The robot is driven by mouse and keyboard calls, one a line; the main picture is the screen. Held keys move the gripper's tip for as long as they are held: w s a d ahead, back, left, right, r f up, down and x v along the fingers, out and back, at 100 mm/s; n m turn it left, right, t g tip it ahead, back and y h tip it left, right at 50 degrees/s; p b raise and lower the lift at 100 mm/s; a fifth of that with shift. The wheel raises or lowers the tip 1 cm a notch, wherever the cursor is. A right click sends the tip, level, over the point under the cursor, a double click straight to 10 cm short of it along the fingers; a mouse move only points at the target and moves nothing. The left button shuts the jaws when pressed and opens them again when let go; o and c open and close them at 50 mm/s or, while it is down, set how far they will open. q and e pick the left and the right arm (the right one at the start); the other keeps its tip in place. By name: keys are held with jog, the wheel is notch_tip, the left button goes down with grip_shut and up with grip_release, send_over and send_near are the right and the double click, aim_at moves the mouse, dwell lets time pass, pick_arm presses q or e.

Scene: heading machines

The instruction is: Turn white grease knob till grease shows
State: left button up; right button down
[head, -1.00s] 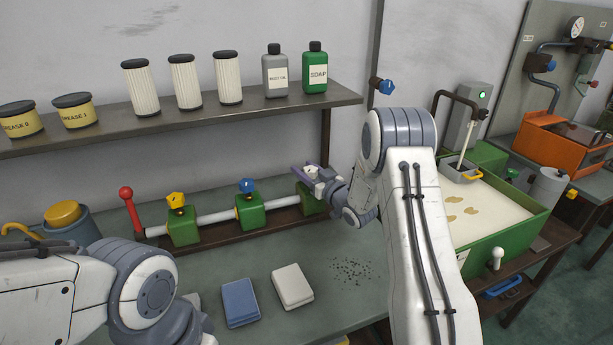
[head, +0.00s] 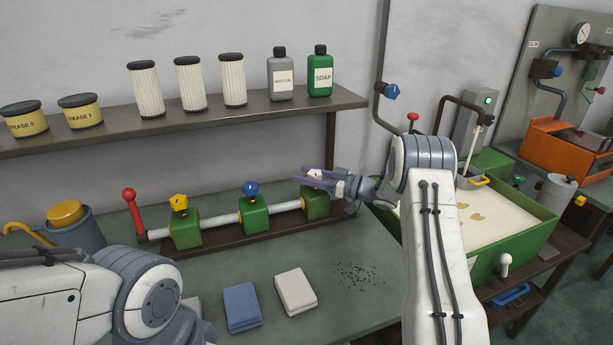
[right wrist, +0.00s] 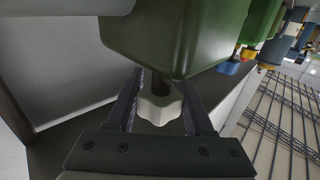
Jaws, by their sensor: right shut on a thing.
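The white knob (head: 316,175) sits on top of the right-hand green block (head: 314,206) on the bar rack. My right gripper (head: 308,181) reaches in from the right and is shut on the knob. In the right wrist view the lobed white knob (right wrist: 159,109) sits between the two dark fingers, with its short dark stem going into the green block (right wrist: 180,35). I see no grease around the block; part of it is behind my gripper. My left arm shows at the lower left, but its gripper is out of view.
On the same bar are a yellow knob (head: 179,202), a blue knob (head: 250,188) and a red-tipped lever (head: 130,198). A shelf (head: 110,133) with tins, filters and bottles runs above. Blue (head: 241,307) and white (head: 295,291) cloths lie in front. A green tank (head: 512,250) stands right.

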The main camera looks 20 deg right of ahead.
jog(key=shift+r, duration=0.1)
jog(key=shift+c, duration=1.4)
grip_release()
jog(key=b+v, duration=0.2)
jog(key=v, duration=0.8)
jog(key=shift+s+d, duration=0.15)
jog(key=shift+d, duration=0.05)
